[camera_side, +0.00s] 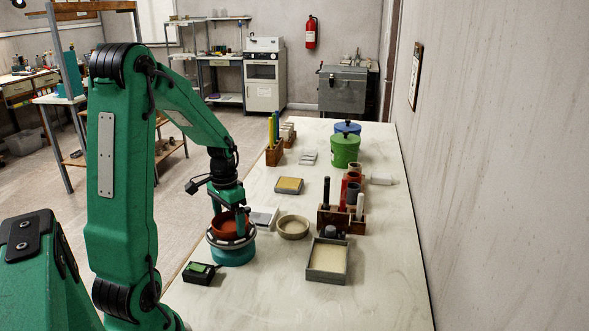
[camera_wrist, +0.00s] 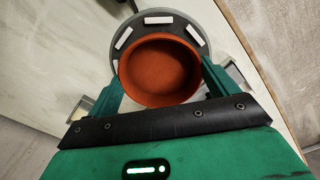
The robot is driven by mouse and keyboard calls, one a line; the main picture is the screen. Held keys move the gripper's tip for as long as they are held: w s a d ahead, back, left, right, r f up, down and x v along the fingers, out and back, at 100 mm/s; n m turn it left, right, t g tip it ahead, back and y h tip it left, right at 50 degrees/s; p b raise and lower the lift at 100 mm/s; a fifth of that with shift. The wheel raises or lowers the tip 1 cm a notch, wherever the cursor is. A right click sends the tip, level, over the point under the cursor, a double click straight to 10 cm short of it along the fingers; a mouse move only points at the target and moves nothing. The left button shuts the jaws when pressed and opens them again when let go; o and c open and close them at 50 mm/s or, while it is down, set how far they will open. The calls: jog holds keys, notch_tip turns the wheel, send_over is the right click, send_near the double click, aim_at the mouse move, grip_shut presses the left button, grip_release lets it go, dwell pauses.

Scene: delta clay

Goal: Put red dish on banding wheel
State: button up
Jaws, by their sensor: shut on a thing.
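The red dish (camera_side: 224,226) is a round, open, empty bowl. In the wrist view the red dish (camera_wrist: 160,70) sits between the two fingers of my gripper (camera_wrist: 160,88), which is shut on it. In the side view my gripper (camera_side: 229,218) points down at the dish from above. The banding wheel (camera_side: 232,254) has a teal base and a dark round top with white pads. In the wrist view the wheel's top (camera_wrist: 197,32) shows around and under the dish. The dish is over the wheel's top; I cannot tell whether it touches it.
A beige round dish (camera_side: 293,227) stands right of the wheel. A small black device (camera_side: 200,273) is in front. A grey tray (camera_side: 327,261) and a wooden tool holder (camera_side: 342,218) stand to the right. Green (camera_side: 345,150) and blue (camera_side: 348,127) lidded pots are farther back.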

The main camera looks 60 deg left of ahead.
aim_at(230, 228)
jog(key=shift+f, duration=0.15)
jog(key=o, duration=0.9)
notch_tip(230, 228, up, 12)
jog(key=shift+r, duration=0.2)
dwell(0.6)
jog(key=s+d+r+t, duration=0.1)
jog(key=d+t, duration=0.1)
jog(key=d, duration=0.6)
jog(key=s+d+r+m+t, duration=0.1)
jog(key=s+d, duration=0.1)
jog(key=d, duration=0.5)
jog(key=s+d+r+m+t, duration=0.1)
jog(key=d+t, duration=0.1)
jog(key=d, duration=0.6)
jog(key=shift+s+d+r+t, duration=0.3)
jog(key=shift+r, duration=0.05)
